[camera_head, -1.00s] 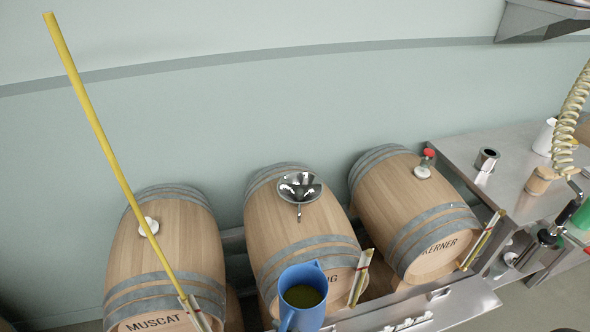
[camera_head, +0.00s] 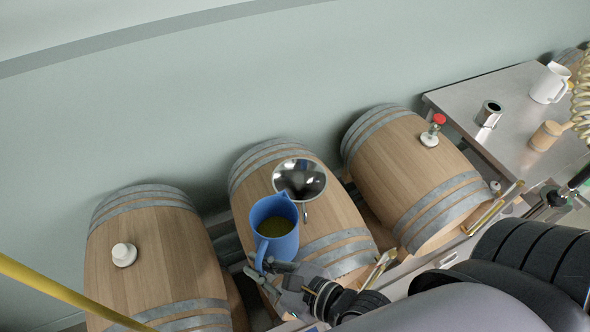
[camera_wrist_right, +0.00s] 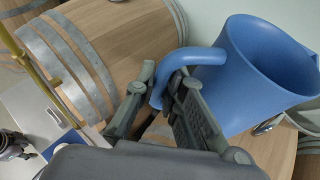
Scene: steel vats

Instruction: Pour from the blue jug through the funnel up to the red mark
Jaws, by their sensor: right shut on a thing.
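The blue jug (camera_head: 276,234) holds a yellow-green liquid and is upright in the head view. My right gripper (camera_head: 284,273) is shut on its handle; the right wrist view shows the fingers (camera_wrist_right: 168,100) around the handle of the jug (camera_wrist_right: 258,78). The shiny steel funnel (camera_head: 300,178) sits in the top of the middle barrel (camera_head: 330,217), just up and right of the jug's rim. The red mark is not discernible. The left gripper is out of view.
A barrel with a white bung (camera_head: 124,254) lies at left, another with a red-topped fitting (camera_head: 433,128) at right. A yellow rod (camera_head: 60,292) crosses the lower left. A steel counter (camera_head: 510,90) holds a white pitcher (camera_head: 549,84), a steel cup (camera_head: 489,113) and a wooden mallet (camera_head: 546,134).

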